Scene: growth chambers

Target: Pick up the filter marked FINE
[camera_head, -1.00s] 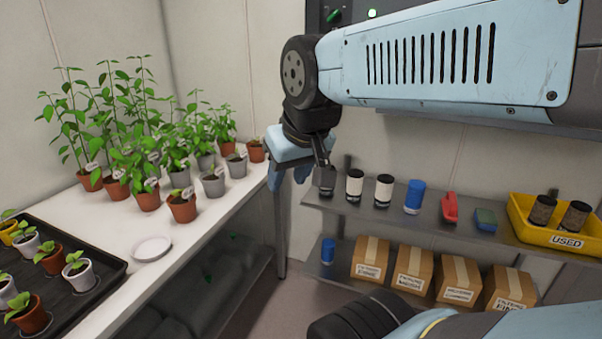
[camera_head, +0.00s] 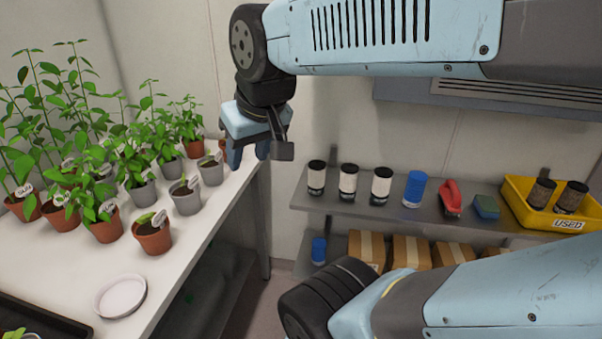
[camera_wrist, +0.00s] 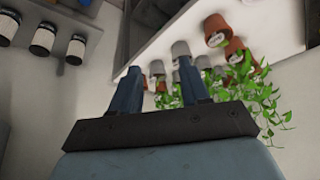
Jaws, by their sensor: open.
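Three white filters with black ends stand upright in a row on the upper wall shelf: the left one (camera_head: 316,179), the middle one (camera_head: 348,183) and the right one (camera_head: 381,186). No marking can be read on them, so I cannot tell which is FINE. They also show at the upper left of the wrist view (camera_wrist: 43,38). My gripper (camera_head: 248,154) is open and empty, left of the filters and apart from them, by the white bench's far end. Its two fingers show in the wrist view (camera_wrist: 159,68).
The upper shelf (camera_head: 335,207) also holds a blue cylinder (camera_head: 414,189), a red-handled item (camera_head: 451,197), a blue-green block (camera_head: 486,207) and a yellow USED bin (camera_head: 519,210) with two dark filters. Boxes stand below. Potted plants crowd the bench (camera_head: 205,222) at left.

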